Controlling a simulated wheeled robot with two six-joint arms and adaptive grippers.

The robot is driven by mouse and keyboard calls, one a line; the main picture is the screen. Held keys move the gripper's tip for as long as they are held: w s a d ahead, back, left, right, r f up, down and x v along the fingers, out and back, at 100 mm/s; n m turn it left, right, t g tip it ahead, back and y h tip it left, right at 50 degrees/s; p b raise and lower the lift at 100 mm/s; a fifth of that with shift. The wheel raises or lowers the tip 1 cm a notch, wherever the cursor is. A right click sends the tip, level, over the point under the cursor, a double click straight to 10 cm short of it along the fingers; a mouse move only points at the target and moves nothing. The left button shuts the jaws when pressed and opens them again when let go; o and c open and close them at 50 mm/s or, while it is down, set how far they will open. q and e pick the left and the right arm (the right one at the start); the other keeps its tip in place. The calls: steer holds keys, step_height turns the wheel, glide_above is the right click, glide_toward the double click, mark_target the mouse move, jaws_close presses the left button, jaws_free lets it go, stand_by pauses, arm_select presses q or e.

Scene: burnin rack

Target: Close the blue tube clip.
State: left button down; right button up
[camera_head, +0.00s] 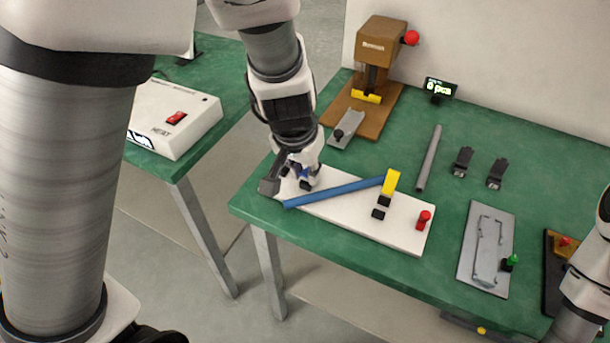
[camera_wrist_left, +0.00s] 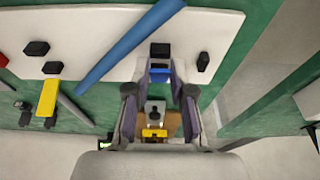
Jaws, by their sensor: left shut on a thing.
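A blue tube (camera_head: 335,191) lies slantwise over a white board (camera_head: 350,222). It also shows in the left wrist view (camera_wrist_left: 128,45). A clip with a raised yellow lever (camera_head: 391,182) stands by the tube's right end. My left gripper (camera_head: 302,180) is low over the board's left end, behind the tube. In the left wrist view my left gripper (camera_wrist_left: 160,74) is shut on a small blue part (camera_wrist_left: 159,77), seemingly the blue tube clip, beside a black block (camera_wrist_left: 160,50). The fingers hide much of this clip. My right gripper is out of view.
A red knob (camera_head: 424,219) sits at the board's right end. A grey rod (camera_head: 429,158), black clamps (camera_head: 462,161) and a grey plate (camera_head: 484,262) lie to the right. A brown press (camera_head: 379,75) stands behind. Another table holds a white heater box (camera_head: 172,118).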

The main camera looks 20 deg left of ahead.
arm_select(q)
steer(key=c, duration=1)
jaws_free()
steer(key=v, duration=0.7)
steer(key=shift+r, duration=0.25)
